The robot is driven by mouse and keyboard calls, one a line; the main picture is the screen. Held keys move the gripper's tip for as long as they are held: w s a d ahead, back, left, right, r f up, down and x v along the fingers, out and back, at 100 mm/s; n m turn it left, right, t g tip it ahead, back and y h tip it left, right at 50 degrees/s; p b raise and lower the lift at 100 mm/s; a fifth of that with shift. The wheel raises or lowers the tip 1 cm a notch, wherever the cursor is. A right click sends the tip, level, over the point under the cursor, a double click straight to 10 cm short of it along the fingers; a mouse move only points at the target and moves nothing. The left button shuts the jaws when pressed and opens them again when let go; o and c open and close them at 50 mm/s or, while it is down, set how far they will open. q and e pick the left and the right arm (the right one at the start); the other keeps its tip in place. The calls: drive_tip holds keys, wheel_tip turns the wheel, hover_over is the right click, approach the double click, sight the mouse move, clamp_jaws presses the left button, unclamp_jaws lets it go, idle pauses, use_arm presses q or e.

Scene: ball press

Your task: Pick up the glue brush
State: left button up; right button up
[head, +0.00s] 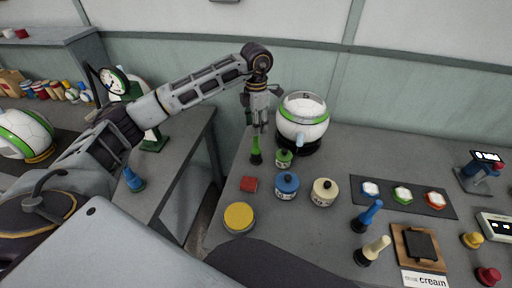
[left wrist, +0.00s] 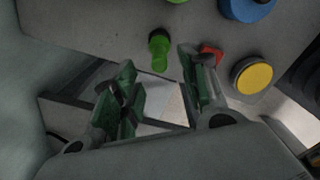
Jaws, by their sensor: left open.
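A green brush (head: 256,152) stands upright on the right-hand table near its left edge; it also shows in the left wrist view (left wrist: 159,45). My left gripper (head: 259,126) points down just above this brush. In the left wrist view its two fingers (left wrist: 158,78) are spread apart, with nothing between them; the brush lies just beyond the tips. A blue brush (head: 367,217) and a cream brush (head: 373,251) stand farther right on the table. Another blue brush (head: 133,180) is at the left table. Which one is the glue brush cannot be told by label.
Close to the green brush are a green pot (head: 284,158), a red block (head: 249,184), a blue pot (head: 287,186), a cream pot (head: 324,192) and a yellow-topped round tin (head: 239,217). A white-and-green round machine (head: 303,120) stands behind. A gap separates the two tables.

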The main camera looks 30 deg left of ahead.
sight(256, 147)
use_arm(q)
drive_tip(key=shift+f, duration=0.9)
wheel_tip(256, 147, down, 2)
drive_tip(key=shift+p, duration=0.3)
drive_tip(key=shift+f, duration=0.75)
use_arm(e)
drive_tip(key=shift+s+a+r, duration=0.2)
drive_tip(key=shift+r, duration=0.1)
drive_tip(key=shift+d, duration=0.1)
use_arm(q)
clamp_jaws()
use_arm(e)
drive_tip(key=shift+s, duration=0.1)
